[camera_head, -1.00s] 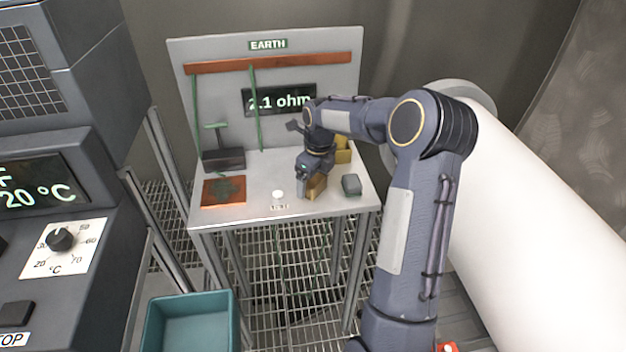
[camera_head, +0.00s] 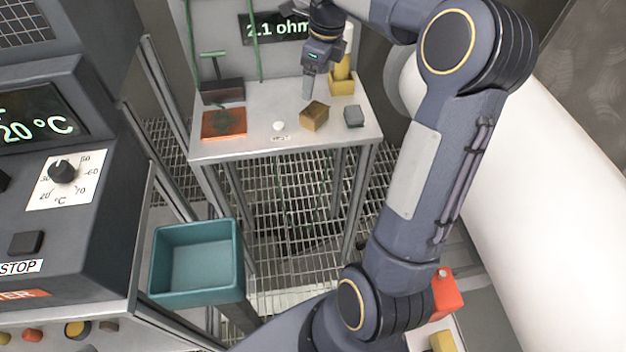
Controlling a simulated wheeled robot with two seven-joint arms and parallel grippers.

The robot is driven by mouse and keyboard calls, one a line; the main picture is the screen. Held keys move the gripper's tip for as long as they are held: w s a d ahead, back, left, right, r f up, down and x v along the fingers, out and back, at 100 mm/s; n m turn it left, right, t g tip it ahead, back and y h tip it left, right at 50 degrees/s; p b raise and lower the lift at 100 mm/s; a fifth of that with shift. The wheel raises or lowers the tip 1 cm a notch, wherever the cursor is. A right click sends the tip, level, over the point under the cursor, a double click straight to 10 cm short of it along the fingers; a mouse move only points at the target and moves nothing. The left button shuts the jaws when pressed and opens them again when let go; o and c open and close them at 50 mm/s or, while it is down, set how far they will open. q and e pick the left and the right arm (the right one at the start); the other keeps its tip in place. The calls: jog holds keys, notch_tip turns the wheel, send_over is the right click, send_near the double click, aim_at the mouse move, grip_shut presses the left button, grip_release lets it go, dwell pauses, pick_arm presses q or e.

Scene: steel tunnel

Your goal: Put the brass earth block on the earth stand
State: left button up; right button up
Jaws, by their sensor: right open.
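The brass earth block (camera_head: 314,116) sits on the grey top of the earth stand (camera_head: 258,143), turned at an angle, near the middle right. My right gripper (camera_head: 307,92) points down just above and behind the block. Its jaws are open and it appears clear of the block. My right arm comes in from the right and crosses the upper part of the view. My left gripper is not in view.
A teal bin (camera_head: 197,293) stands in front, lower left.

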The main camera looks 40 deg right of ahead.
jog(key=s+a+r+n+t+y, duration=0.1)
jog(key=s+a+r+n+t, duration=0.1)
jog(key=s+a+n, duration=1.2)
jog(key=s+a+f+n+t+y, duration=0.1)
jog(key=s+a+f+n+y, duration=0.1)
jog(key=s+a+f+n, duration=0.4)
jog(key=s+n, duration=0.4)
jog(key=n, duration=0.4)
jog(key=shift+a+n+t, duration=0.2)
jog(key=shift+n+t, duration=0.1)
jog(key=shift+t, duration=0.1)
